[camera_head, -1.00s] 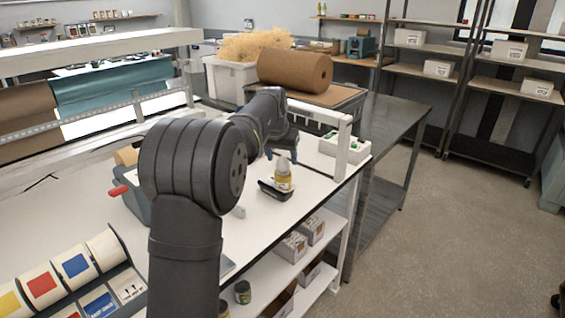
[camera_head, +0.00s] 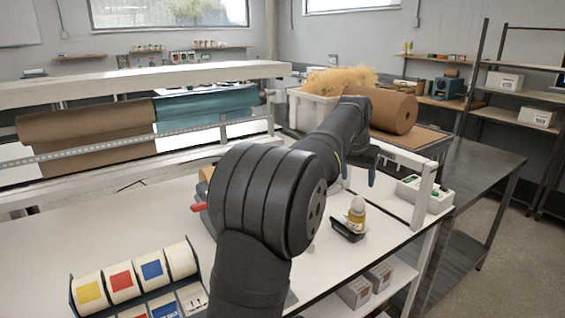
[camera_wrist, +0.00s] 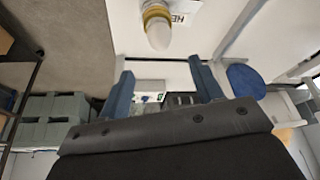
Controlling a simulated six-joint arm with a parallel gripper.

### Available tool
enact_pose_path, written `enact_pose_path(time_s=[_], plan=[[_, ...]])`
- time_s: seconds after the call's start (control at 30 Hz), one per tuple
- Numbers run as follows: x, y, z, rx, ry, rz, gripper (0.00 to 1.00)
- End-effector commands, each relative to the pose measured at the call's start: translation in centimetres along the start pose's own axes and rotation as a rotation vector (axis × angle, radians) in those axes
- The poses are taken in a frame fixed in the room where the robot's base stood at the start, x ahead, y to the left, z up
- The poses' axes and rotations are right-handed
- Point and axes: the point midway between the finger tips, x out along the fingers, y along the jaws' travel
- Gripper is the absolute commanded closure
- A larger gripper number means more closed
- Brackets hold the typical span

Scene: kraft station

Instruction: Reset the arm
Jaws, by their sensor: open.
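My gripper (camera_wrist: 163,92) shows in the wrist view as two blue fingers spread well apart with nothing between them. In the head view my dark arm reaches over the white table (camera_head: 60,245), and its end is above the table's far right part, mostly hidden behind my own links. The bottle also shows at the top of the wrist view (camera_wrist: 158,30), apart from the fingers.
Colored-label rolls (camera_head: 122,280) sit at the front left. A white box with green buttons (camera_head: 424,194) is on the table's right end. A brown roll (camera_head: 385,108) and a white bin of shredded filling (camera_head: 310,108) stand behind. Paper rolls (camera_head: 85,130) hang at the back left.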

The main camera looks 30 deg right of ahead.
Motion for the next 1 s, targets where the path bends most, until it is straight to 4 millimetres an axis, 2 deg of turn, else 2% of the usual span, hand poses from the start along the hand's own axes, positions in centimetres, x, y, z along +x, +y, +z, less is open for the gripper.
enact_pose_path(time_s=[0.17, 0.67, 0.8, 1.0], plan=[[2.5, 0.0, 0.1, 0.0, -0.005, 0.001, 0.4], [12.2, 0.1, 0.2, 0.001, -0.004, 0.001, 0.4], [9.9, 0.0, -0.8, 0.001, 0.003, 0.0, 0.4], [8.6, 0.0, -1.2, 0.0, 0.0, 0.0, 0.4]])
